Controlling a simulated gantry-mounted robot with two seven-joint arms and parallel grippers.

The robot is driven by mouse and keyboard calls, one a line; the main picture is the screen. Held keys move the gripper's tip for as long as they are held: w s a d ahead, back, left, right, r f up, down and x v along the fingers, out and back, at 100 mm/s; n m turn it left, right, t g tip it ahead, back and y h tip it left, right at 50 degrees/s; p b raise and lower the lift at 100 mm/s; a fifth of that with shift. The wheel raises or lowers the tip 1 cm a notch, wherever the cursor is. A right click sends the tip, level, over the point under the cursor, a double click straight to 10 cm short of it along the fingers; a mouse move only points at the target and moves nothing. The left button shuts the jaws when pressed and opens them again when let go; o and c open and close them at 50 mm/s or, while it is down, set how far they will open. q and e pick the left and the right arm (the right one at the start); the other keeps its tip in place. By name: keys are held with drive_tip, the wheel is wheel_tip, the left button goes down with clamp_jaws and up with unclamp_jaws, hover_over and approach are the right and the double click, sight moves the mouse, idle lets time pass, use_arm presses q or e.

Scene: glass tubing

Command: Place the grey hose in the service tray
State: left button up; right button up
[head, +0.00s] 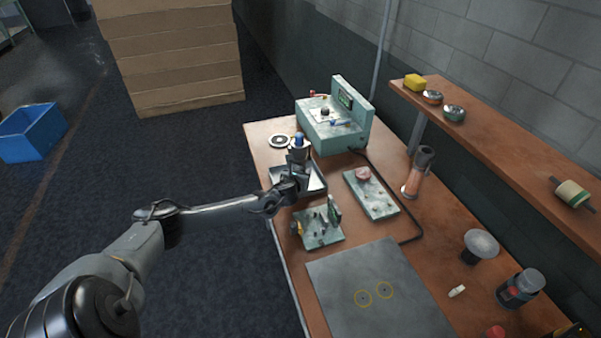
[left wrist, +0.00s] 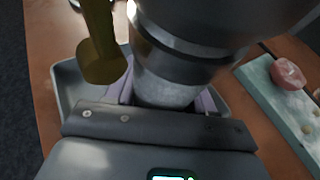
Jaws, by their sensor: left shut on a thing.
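The grey hose (head: 298,156) is a short grey cylindrical piece, seen small in the head view with a blue part at its top. My left gripper (head: 295,178) is shut on it and holds it over the service tray (head: 318,176), a dark-rimmed shallow tray at the table's left edge. In the left wrist view the grey hose (left wrist: 185,55) fills the upper middle, with a shiny ring, and its lower end sits between the fingers. The tray (left wrist: 68,92) shows behind it. Whether the hose touches the tray is hidden. My right gripper is not in view.
A green bench instrument (head: 335,120) stands behind the tray. A green plate with a pink knob (head: 365,180) lies right of it, and a small fixture board (head: 318,230) in front. An amber rod (left wrist: 100,50) shows beside the hose.

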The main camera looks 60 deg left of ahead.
use_arm(q)
drive_tip(key=o, duration=1.3)
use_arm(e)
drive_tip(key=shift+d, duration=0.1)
use_arm(q)
drive_tip(key=shift+r, duration=0.1)
drive_tip(key=shift+r, duration=0.1)
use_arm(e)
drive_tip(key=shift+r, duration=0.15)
use_arm(q)
drive_tip(key=shift+s+d+r+p, duration=0.15)
drive_tip(key=shift+s+d+p, duration=0.1)
drive_tip(key=shift+p, duration=0.1)
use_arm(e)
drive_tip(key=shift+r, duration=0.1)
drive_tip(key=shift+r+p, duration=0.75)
use_arm(q)
drive_tip(key=v, duration=1.1)
drive_tip(key=shift+r, duration=0.1)
